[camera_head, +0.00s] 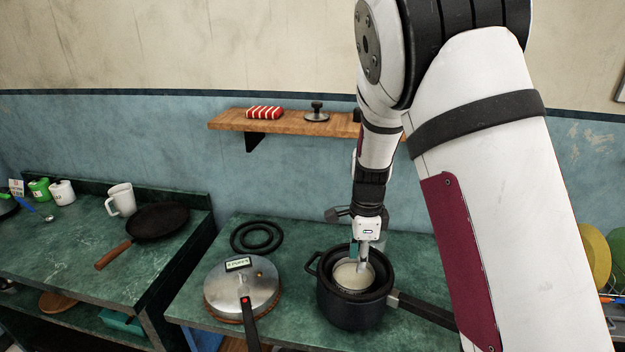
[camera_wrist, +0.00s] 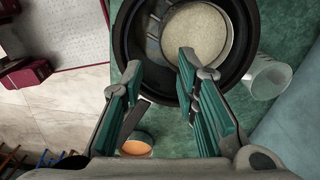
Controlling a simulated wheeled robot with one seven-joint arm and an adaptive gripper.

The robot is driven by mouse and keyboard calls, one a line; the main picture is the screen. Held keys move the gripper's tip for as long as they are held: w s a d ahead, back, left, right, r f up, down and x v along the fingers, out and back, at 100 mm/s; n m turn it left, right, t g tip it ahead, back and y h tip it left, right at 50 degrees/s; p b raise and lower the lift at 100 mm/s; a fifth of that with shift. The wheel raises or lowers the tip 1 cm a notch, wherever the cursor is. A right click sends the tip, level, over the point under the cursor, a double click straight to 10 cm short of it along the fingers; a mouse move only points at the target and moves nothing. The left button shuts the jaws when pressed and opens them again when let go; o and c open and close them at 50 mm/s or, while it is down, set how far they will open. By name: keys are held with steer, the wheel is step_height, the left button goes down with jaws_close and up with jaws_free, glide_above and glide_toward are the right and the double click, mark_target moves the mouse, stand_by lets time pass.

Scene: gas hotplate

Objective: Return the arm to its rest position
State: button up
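My gripper (camera_head: 363,262) hangs from my arm and points down over a black pot (camera_head: 350,312) on the green worktop. In the wrist view my gripper (camera_wrist: 160,75) has its two teal-padded fingers spread apart, with nothing clearly held between them. The pot (camera_wrist: 125,35) lies beyond the fingertips there. Inside the pot is a smaller round vessel with pale contents (camera_wrist: 196,32). Whether a fingertip touches the pot or the inner vessel I cannot tell. My arm hides part of the worktop and the pot's long handle (camera_head: 422,308).
A lidded pan (camera_head: 243,288) and black rings (camera_head: 257,237) are left of the pot. A dark skillet (camera_head: 158,222) and white mug (camera_head: 122,199) stand farther left. A wooden shelf (camera_head: 285,124) is on the wall behind. A whitish cup (camera_wrist: 268,76) is close beside the pot.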

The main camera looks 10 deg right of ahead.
steer(key=s+r+n+t+y, duration=0.1)
steer(key=s+r+n, duration=0.45)
steer(key=r, duration=0.35)
steer(key=s+r+n+t+y, duration=0.1)
steer(key=s+r+n+t, duration=0.1)
steer(key=s+r+n, duration=0.5)
steer(key=s+r+n+t+h, duration=0.2)
steer(key=s+r+n, duration=0.5)
steer(key=s, duration=0.6)
steer(key=shift+s+d+r, duration=0.3)
steer(key=shift+s+r, duration=0.05)
